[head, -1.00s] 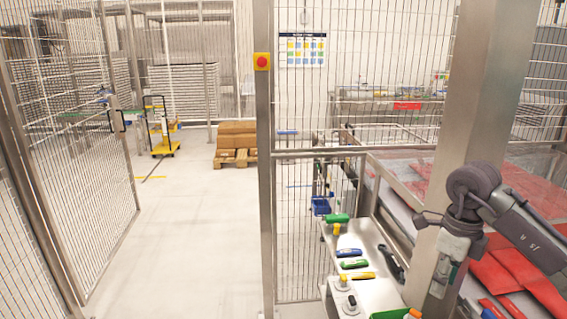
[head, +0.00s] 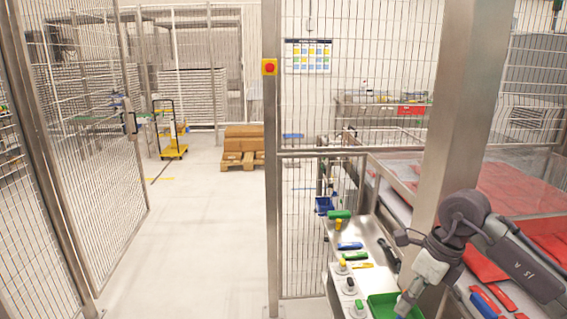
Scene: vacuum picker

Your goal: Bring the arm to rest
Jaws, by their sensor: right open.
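My right arm (head: 515,262) comes in from the lower right, bent at a rounded grey joint. Its gripper (head: 404,303) points down and left, over or in front of the green tray (head: 381,301) at the bottom edge. The gripper is open, with nothing visible between its fingers. Whether it touches the tray cannot be told. My left gripper is out of view.
A metal bench (head: 362,232) holds blue, green and yellow handled tools and several knobs. A steel post (head: 462,110) stands close behind my arm. Red sheets (head: 515,190) lie on the table at right. Mesh fencing surrounds clear floor (head: 195,235) at left.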

